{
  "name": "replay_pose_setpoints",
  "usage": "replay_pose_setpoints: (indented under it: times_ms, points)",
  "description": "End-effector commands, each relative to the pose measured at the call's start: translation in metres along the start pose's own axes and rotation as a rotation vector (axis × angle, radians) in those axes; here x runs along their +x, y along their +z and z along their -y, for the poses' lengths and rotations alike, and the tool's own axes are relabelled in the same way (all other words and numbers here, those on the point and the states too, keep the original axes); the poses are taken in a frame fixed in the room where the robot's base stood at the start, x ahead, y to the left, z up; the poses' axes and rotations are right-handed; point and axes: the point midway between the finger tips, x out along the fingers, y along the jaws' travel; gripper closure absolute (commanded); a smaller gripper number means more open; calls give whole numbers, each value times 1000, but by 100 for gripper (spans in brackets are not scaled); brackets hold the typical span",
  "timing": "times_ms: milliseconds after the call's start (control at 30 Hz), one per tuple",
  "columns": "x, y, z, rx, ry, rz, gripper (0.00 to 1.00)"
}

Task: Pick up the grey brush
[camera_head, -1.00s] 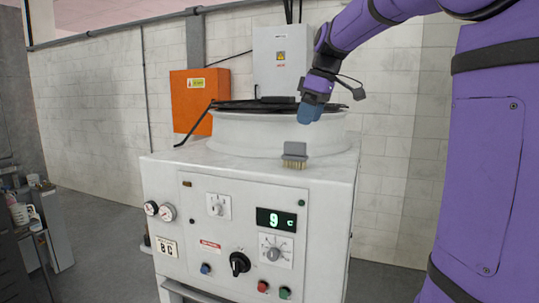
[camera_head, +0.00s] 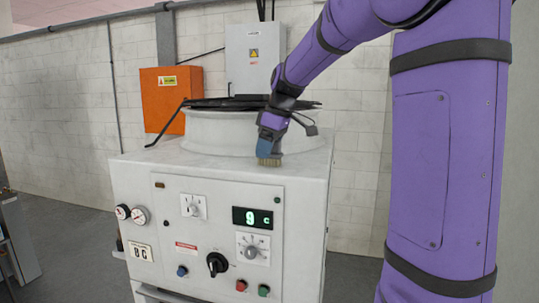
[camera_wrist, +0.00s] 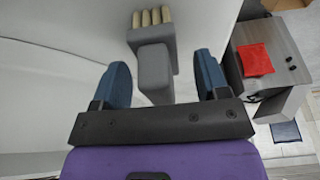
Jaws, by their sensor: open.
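The grey brush (camera_wrist: 152,65) stands on the washer's white top near its front edge, with pale bristles (camera_wrist: 153,17). In the head view my gripper hides most of it, and only the bristles (camera_head: 268,162) show below the fingers. My gripper (camera_head: 266,148) points down over the brush. In the wrist view my gripper's (camera_wrist: 164,72) two blue fingers are apart, with the brush's grey handle between them. There is a gap on both sides of the handle, so the fingers do not appear to touch it.
The white washer (camera_head: 205,225) has a round drum with a black lid (camera_head: 240,103) just behind my gripper. An orange box (camera_head: 165,98) and a grey electrical box (camera_head: 253,60) are on the wall behind. Knobs and buttons are on the front panel.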

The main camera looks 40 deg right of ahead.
Motion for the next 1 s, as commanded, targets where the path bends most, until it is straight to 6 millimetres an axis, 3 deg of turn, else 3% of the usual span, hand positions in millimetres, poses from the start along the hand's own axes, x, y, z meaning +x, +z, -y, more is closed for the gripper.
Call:
replay_pose_setpoints:
  times_ms: [333, 567, 1000]
  points:
    - [7, 0, 0, 0, 1, -1, 34]
    - [7, 0, 0, 0, 1, -1, 86]
    - [1, -2, 0, 0, 2, -1, 86]
